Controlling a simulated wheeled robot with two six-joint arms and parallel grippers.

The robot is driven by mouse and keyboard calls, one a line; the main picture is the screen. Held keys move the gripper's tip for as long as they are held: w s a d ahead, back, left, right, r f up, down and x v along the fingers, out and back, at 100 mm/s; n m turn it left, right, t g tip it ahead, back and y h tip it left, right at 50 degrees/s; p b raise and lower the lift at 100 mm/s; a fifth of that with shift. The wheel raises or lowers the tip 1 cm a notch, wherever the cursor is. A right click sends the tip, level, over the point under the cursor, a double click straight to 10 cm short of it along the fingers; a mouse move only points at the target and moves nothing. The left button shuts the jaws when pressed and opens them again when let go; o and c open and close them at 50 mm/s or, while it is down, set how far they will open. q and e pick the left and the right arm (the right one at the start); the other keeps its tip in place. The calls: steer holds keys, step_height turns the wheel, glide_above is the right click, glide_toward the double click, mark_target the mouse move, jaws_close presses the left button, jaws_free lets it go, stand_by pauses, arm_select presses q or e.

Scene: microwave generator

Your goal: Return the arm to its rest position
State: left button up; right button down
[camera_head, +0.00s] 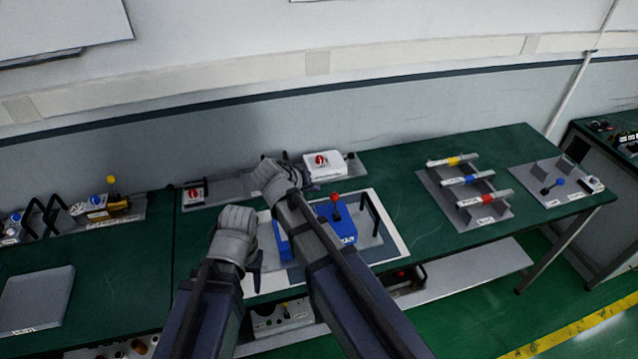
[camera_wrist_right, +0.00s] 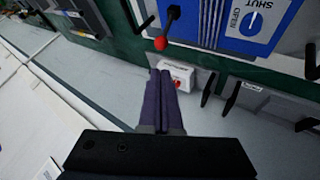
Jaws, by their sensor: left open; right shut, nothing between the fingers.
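My right arm reaches up across the middle of the head view. Its gripper (camera_head: 309,175) is by the front left of a white box with a red logo (camera_head: 324,164). In the right wrist view the purple fingers (camera_wrist_right: 165,72) are together and empty, with the white box (camera_wrist_right: 183,76) beside their tips; contact cannot be told. My left gripper (camera_head: 255,283) is open, lower and further left, over the left side of the blue box's base board. The blue box (camera_head: 338,224) with a red-knobbed lever (camera_head: 336,198) is partly hidden by my right arm.
The green table (camera_head: 440,225) has clear room right of the blue box. A grey tray (camera_head: 38,297) lies at left. The wall (camera_head: 240,135) is close behind.

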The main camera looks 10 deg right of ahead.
steer(key=p+v, duration=0.1)
steer(key=v, duration=0.1)
steer(key=shift+a+r, duration=0.1)
steer(key=shift+r, duration=0.25)
steer(key=s+d+f+n+g+y, duration=0.1)
steer(key=s+d+f+g+y, duration=0.15)
steer(key=s, duration=0.45)
steer(key=s+d+f+n+g+y, duration=0.15)
steer(key=s+f+y, duration=0.25)
steer(key=s, duration=0.4)
steer(key=s+a+f+n+g+b, duration=0.1)
steer(key=s+a+f+b, duration=0.1)
steer(key=a+f+b, duration=0.4)
steer(key=s+a+f+n+b, duration=0.2)
steer(key=s+a+f+b, duration=0.1)
steer(key=a+f+b, duration=0.3)
steer(key=shift+s+f+g+h+b, duration=0.3)
steer(key=shift+f+g+h+b, duration=0.05)
steer(key=shift+g+h+b, duration=0.1)
stand_by(0.5)
